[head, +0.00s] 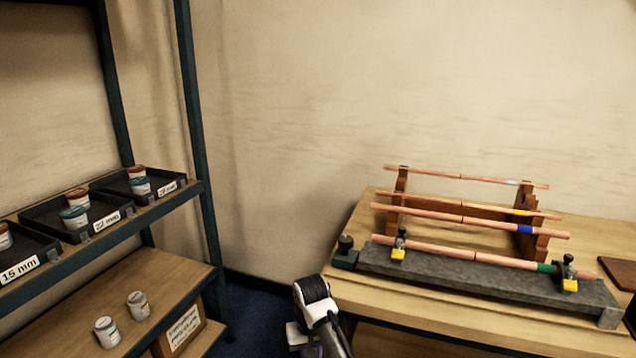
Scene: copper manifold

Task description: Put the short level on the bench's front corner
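The wooden bench (430,302) stands at the right, with its left front corner near the lower middle of the head view. I cannot make out a short level anywhere in this view. Part of my own arm, white with a black cap, rises at the bottom edge, left of the bench's front corner. My gripper's fingers do not show, so I cannot see whether they hold anything.
A grey slab (480,280) with yellow-tagged clamps holds a copper pipe (470,252) along the bench. A wooden rack (526,240) behind carries several more pipes. Shelves (120,226) at the left hold labelled black trays (75,238) and jars (138,305). Dark floor shows between.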

